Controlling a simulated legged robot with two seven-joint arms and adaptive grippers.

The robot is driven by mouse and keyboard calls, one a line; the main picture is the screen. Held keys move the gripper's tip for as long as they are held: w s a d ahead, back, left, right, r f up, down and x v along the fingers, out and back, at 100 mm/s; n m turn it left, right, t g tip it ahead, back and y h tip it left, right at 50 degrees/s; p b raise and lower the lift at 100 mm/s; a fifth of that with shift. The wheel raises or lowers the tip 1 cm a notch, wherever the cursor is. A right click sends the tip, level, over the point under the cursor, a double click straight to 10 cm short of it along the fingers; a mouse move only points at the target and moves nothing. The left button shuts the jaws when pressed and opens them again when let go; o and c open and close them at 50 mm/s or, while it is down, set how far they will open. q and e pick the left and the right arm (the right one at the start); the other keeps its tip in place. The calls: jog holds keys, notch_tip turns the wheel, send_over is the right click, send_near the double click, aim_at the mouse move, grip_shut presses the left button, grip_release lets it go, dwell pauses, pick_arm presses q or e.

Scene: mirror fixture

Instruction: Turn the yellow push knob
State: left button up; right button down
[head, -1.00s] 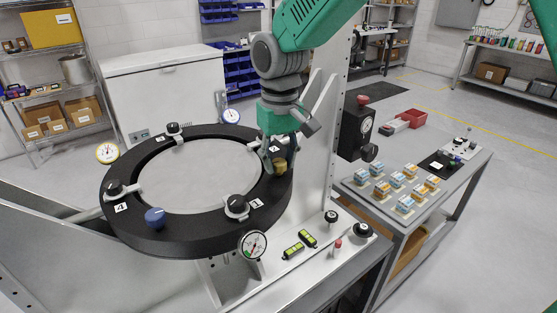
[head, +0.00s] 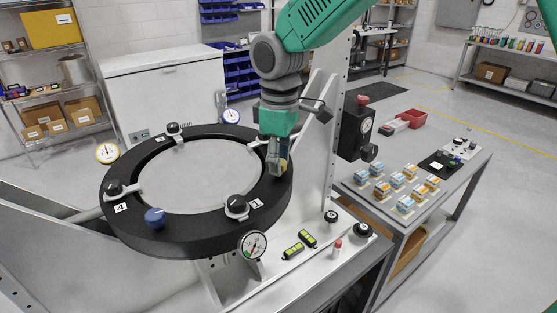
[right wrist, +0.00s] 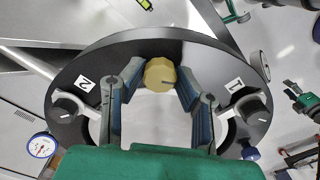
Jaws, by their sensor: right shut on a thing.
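The yellow push knob (head: 284,166) is on the right side of the black ring (head: 190,236), partly hidden by my right gripper in the head view. In the right wrist view the faceted yellow knob (right wrist: 160,72) lies between the two fingers, with a short dark line on its face. My right gripper (head: 275,164) points down at the ring and is shut on the knob; its fingers also show on both sides of the knob in the right wrist view (right wrist: 160,80).
The ring also carries a blue knob (head: 154,217) and several black clamp knobs, one (head: 236,205) near label 1. A dial gauge (head: 253,245) stands in front. A grey upright with a black box (head: 355,128) rises close to the right of my gripper.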

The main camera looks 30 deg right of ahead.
jog(key=shift+w+r+n, duration=0.2)
jog(key=shift+n, duration=0.1)
jog(key=c, duration=1.4)
grip_release()
jog(key=shift+c, duration=0.2)
jog(key=shift+o, duration=1.2)
jog(key=shift+f, duration=0.15)
jog(key=shift+r, duration=0.2)
notch_tip(320, 180, up, 12)
jog(key=shift+f, duration=0.25)
